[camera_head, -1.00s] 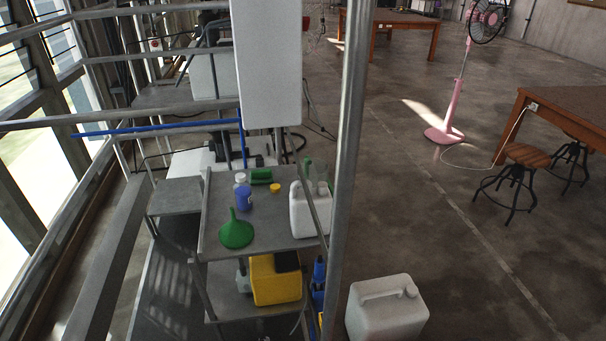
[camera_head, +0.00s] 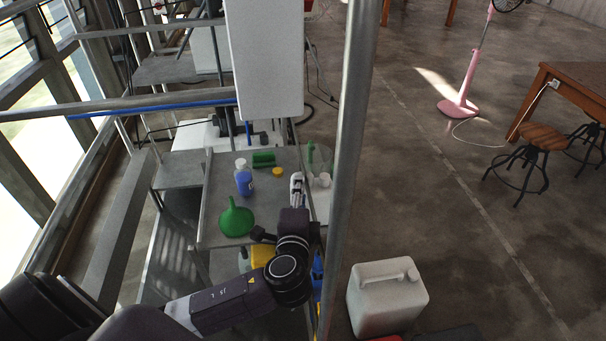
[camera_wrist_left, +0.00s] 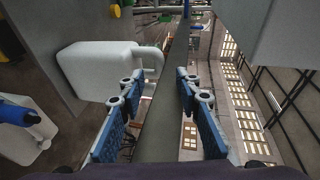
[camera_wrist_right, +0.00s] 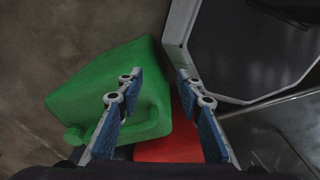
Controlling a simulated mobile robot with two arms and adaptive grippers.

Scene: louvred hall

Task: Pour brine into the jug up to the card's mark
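A clear jug (camera_head: 318,158) stands at the back right of the grey cart top. A white canister with a handle shows in the left wrist view (camera_wrist_left: 100,72); in the head view my left gripper (camera_head: 297,184) mostly covers it. The left gripper's fingers (camera_wrist_left: 160,88) are open, the left finger close to the canister's handle; contact is unclear. A green funnel (camera_head: 236,219) and a blue bottle with a white cap (camera_head: 243,178) stand to the left. My right gripper (camera_wrist_right: 157,85) is open and empty above a green canister (camera_wrist_right: 115,85). I cannot make out a card or mark.
A grey post (camera_head: 352,170) rises just right of the cart. A yellow cap (camera_head: 277,171) and green brush (camera_head: 264,158) lie on the cart top (camera_head: 215,190). A white jerrycan (camera_head: 388,300) stands on the floor. A red object (camera_wrist_right: 170,145) lies beneath my right gripper.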

